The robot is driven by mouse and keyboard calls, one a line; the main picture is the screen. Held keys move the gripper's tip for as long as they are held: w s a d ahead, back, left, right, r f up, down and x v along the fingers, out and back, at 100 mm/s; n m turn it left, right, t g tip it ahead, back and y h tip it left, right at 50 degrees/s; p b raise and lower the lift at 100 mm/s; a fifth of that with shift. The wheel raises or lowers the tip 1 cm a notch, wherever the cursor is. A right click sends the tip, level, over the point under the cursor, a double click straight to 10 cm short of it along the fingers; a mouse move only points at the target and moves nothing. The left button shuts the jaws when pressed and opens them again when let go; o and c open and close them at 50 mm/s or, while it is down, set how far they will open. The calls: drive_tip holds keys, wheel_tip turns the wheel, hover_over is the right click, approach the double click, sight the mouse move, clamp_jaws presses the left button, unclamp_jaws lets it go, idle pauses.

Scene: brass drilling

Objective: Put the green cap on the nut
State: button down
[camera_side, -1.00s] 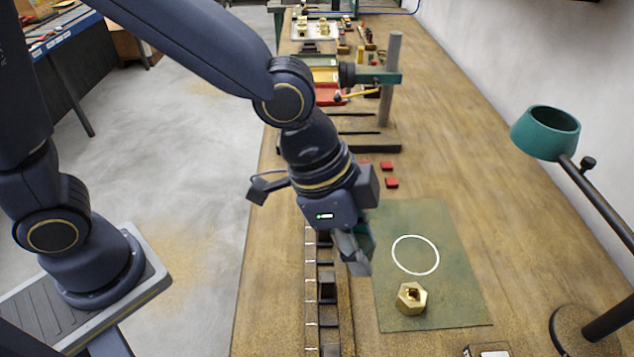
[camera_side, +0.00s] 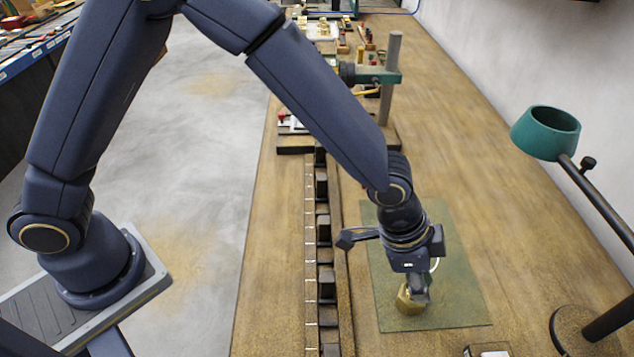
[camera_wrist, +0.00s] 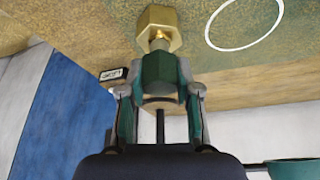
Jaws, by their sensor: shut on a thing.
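My gripper (camera_wrist: 159,82) is shut on the green cap (camera_wrist: 158,68), which sits between its two fingers in the wrist view. The brass hexagonal nut (camera_wrist: 160,20) is just beyond the cap, and its hole faces the cap. The cap's end is close to the nut; I cannot tell whether they touch. In the side view my gripper (camera_side: 418,287) points down at the nut (camera_side: 405,303), which stands on the green mat (camera_side: 450,312) and is partly covered by the fingers. The cap cannot be made out there.
A white ring is marked on the mat, and it shows in the wrist view (camera_wrist: 245,22). A rail with dark blocks (camera_side: 325,255) runs left of the mat. A lamp with a teal shade (camera_side: 545,133) stands at right. A small label block (camera_side: 487,350) lies at the front.

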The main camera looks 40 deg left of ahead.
drive_tip(key=c, duration=0.8)
unclamp_jaws()
drive_tip(key=shift+f, duration=0.1)
drive_tip(key=v, duration=1.2)
drive_tip(key=a+r+n+t+y, duration=0.25)
drive_tip(key=a+r, duration=0.35)
drive_tip(key=a, duration=0.6)
drive_tip(key=s+a+r+n, duration=0.1)
drive_tip(key=s+a+n, duration=0.3)
drive_tip(key=a, duration=0.5)
drive_tip(key=s+a+r+n+y, duration=0.1)
drive_tip(key=s+a+r+n, duration=0.1)
drive_tip(key=s+a+n, duration=0.3)
drive_tip(key=s+a, duration=0.3)
drive_tip(key=a, duration=0.2)
drive_tip(key=shift+a+r+t, duration=0.25)
drive_tip(key=shift+a+t, duration=0.05)
drive_tip(key=shift+t, duration=0.05)
drive_tip(key=shift+s+n+y, duration=0.1)
drive_tip(key=shift+n+y, duration=0.15)
